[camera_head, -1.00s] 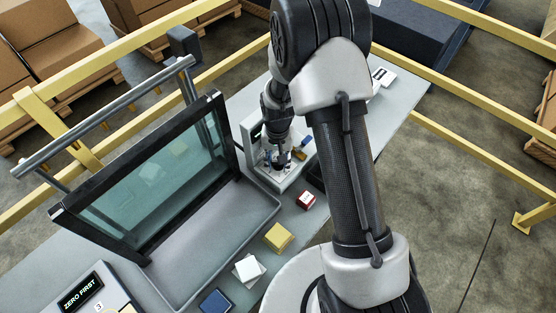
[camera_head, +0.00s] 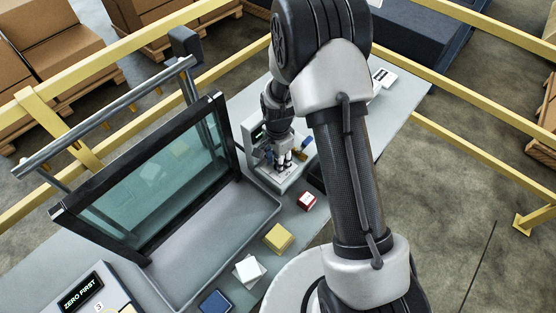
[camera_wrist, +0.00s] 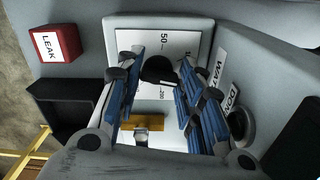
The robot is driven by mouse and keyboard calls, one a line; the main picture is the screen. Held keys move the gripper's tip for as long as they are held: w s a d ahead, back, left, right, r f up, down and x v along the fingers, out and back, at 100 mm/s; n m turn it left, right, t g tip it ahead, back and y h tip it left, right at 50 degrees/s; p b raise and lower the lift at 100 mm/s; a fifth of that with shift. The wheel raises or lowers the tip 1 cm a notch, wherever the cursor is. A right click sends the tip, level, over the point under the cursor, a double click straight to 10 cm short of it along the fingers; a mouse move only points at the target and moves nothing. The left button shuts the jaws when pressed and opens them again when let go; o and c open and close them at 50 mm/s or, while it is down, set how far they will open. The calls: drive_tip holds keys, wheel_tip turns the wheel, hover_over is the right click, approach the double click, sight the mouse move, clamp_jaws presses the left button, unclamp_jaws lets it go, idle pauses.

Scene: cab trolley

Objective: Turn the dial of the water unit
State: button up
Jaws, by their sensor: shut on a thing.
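The water unit (camera_head: 250,133) is a pale grey housing on the bench, left of my arm in the head view. In the head view my gripper (camera_head: 281,163) reaches down to the unit and covers the dial.
A brown-yellow piece (camera_wrist: 149,123) sits close below the dial. A red LEAK block (camera_wrist: 58,44) stands beside the unit, near an open black box (camera_wrist: 75,105). A framed glass screen (camera_head: 150,180) rises at left.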

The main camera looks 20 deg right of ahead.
drive_tip(key=shift+m, duration=0.6)
drive_tip(key=o, duration=1.1)
drive_tip(key=shift+c, duration=0.2)
drive_tip(key=shift+w+r, duration=0.1)
